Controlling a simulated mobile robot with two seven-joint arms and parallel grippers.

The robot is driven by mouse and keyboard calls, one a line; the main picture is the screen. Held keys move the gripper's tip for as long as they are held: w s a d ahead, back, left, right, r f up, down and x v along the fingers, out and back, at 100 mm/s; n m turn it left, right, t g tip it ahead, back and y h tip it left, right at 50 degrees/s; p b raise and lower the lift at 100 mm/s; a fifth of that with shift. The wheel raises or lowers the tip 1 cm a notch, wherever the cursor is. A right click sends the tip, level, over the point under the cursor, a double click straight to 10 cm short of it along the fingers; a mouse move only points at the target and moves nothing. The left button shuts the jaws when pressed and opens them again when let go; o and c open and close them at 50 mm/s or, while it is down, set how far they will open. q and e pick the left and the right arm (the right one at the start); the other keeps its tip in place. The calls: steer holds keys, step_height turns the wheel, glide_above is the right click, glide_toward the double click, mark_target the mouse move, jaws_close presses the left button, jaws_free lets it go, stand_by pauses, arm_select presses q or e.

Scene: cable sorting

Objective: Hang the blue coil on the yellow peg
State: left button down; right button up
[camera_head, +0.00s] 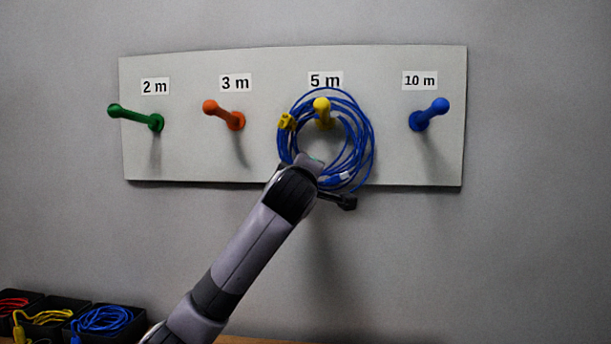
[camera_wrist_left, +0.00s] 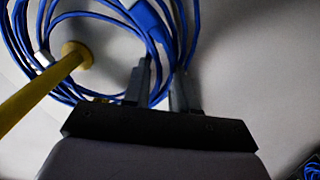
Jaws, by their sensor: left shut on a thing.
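The blue coil (camera_head: 364,130) is a round bundle of loops with a yellow tag or plug, in front of the board under the "5 m" label. The yellow peg (camera_head: 321,106) shows inside the ring of the coil, with loops above and around it. In the left wrist view the yellow peg (camera_wrist_left: 40,90) comes out toward the lower left, and the blue coil (camera_wrist_left: 112,97) lies around its base. My left gripper (camera_head: 310,164) is shut on the coil's lower strands, below the peg; its fingers (camera_wrist_left: 160,88) also show in the left wrist view. My right gripper is not in view.
The grey board (camera_head: 270,165) also carries a green peg (camera_head: 135,117), an orange peg (camera_head: 224,114) and a blue peg (camera_head: 430,114). Black bins with red, yellow and blue cables (camera_head: 103,320) stand at the lower left. The wall around the board is clear.

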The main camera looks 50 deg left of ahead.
arm_select(q)
steer(key=c, duration=0.8)
jaws_free()
steer(key=shift+s+d, duration=0.1)
steer(key=b+v, duration=0.1)
steer(key=v, duration=0.6)
